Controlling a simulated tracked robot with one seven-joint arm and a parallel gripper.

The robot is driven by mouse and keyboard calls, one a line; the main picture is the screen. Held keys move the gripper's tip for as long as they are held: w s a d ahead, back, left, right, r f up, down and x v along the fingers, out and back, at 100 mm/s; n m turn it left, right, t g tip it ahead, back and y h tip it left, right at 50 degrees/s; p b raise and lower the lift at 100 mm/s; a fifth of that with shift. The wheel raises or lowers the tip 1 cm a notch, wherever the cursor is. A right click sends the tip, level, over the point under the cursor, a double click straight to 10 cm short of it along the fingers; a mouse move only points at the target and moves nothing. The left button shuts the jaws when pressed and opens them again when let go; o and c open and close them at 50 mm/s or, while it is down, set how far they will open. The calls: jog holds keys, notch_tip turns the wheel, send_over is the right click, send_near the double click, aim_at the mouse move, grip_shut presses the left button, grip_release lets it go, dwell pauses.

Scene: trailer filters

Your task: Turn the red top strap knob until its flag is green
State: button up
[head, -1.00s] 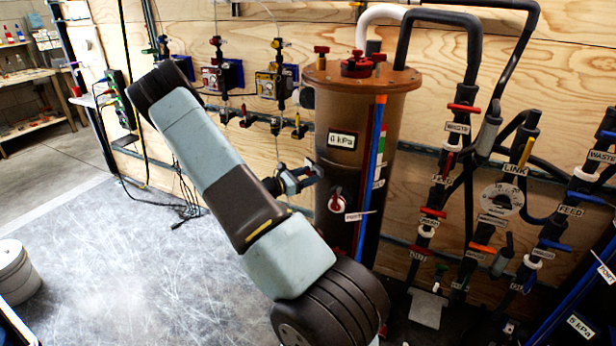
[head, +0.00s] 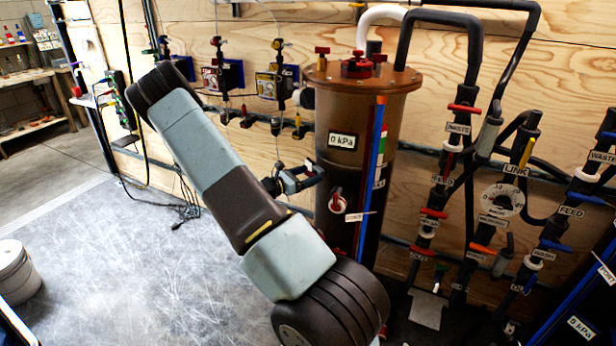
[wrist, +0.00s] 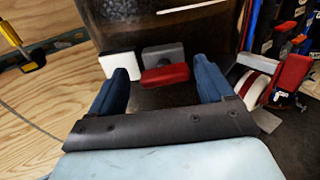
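In the wrist view a red block-like knob (wrist: 165,78) sits on the dark tank, with a grey block (wrist: 163,57) behind it and a white block (wrist: 120,62), possibly its flag, to the left. I cannot tell for sure that this is the top strap knob. No green shows on these parts. My gripper (wrist: 162,88) is open, with its blue fingers on either side of the red knob and nothing visibly gripped. In the head view my gripper (head: 306,176) is at the left side of the brown tank (head: 400,130); the red knob is not clearly seen there.
A red-and-white valve knob (head: 337,203) is on the tank just below my gripper, and it also shows in the wrist view (wrist: 257,85). Valves and pipes with red, blue and orange handles fill the right.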

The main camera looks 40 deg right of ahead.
jog(key=w+a, duration=0.1)
jog(key=a, duration=1.2)
jog(key=shift+w+a, duration=0.35)
jog(key=s+a+r+m+t+y, duration=0.2)
jog(key=s+a+r+m+y, duration=0.3)
jog(key=s+a+r, duration=0.3)
jog(key=s+a+r+m+t+y, duration=0.3)
jog(key=s+a+r+m+y, duration=0.3)
jog(key=s+r, duration=0.5)
jog(key=s+a+r+m+t+y, duration=0.2)
jog(key=s+a+r+m+y, duration=0.3)
jog(key=s+a+r, duration=0.4)
notch_tip(320, 180, up, 5)
jog(key=shift+s+a+f+m+t+y, duration=0.1)
jog(key=shift+s+a+m+t+y, duration=0.1)
jog(key=shift+a+m+t+y, duration=0.5)
jog(key=shift+d+n+g, duration=0.15)
jog(key=shift+n+g, duration=0.15)
